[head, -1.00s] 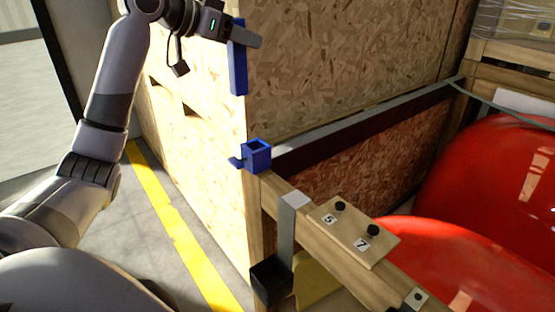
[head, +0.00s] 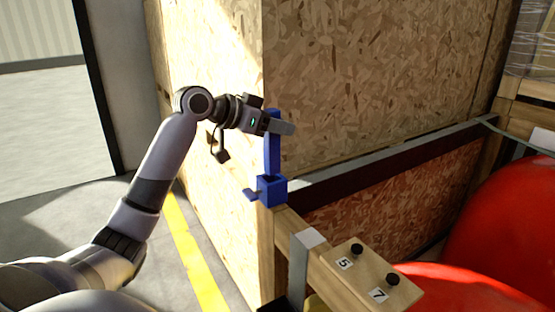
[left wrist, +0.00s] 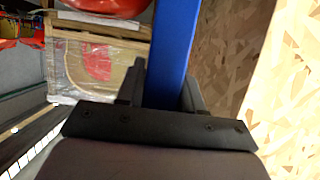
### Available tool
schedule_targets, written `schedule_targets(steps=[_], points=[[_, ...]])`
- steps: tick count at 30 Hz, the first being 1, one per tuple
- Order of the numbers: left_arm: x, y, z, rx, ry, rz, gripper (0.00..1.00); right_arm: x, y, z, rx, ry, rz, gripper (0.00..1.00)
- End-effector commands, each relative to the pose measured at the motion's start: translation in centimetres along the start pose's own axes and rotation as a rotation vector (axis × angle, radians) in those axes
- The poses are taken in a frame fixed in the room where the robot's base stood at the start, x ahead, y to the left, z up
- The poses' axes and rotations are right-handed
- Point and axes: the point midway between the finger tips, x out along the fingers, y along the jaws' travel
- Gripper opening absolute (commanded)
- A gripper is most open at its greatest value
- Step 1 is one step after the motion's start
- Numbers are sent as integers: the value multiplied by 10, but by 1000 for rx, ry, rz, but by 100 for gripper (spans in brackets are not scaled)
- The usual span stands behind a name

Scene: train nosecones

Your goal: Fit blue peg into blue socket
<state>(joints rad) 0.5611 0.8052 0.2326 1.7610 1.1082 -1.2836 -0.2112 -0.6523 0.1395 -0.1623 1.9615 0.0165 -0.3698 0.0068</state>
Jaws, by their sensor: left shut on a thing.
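The blue peg (head: 272,157) is a long upright bar. My left gripper (head: 284,128) is shut on it near its top end. The blue socket (head: 271,191) is a small square block with an open top, on the end of a wooden rail. The peg's lower end meets the socket's opening in the head view; I cannot tell how deep it sits. In the left wrist view the peg (left wrist: 170,50) stands between the fingers, and the socket is out of view. My right gripper is not in view.
A large chipboard crate (head: 370,70) stands close behind the peg and socket. A wooden plate (head: 370,275) marked 5 and 7, with black knobs, sits on the rail at the lower right. Red rounded shapes (head: 510,230) fill the right side. The floor at left is open.

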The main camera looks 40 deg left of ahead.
Motion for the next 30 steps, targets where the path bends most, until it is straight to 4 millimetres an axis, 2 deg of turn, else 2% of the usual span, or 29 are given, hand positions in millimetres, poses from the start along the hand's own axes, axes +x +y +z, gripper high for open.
schedule_targets(steps=[3, 10, 17, 28, 29, 30], points=[[7, 0, 18, -1, 2, 0, 0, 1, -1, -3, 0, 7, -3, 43], [13, 0, 32, 0, 4, 0, 0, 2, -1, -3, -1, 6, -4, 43], [26, 0, 64, -2, 2, 1, 0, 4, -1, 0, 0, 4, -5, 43], [28, 0, 68, 1, 3, -1, 0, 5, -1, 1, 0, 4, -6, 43], [28, 0, 69, 0, 1, 0, 43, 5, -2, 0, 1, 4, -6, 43], [28, 0, 68, 0, 1, 0, 56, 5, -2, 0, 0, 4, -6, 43]])
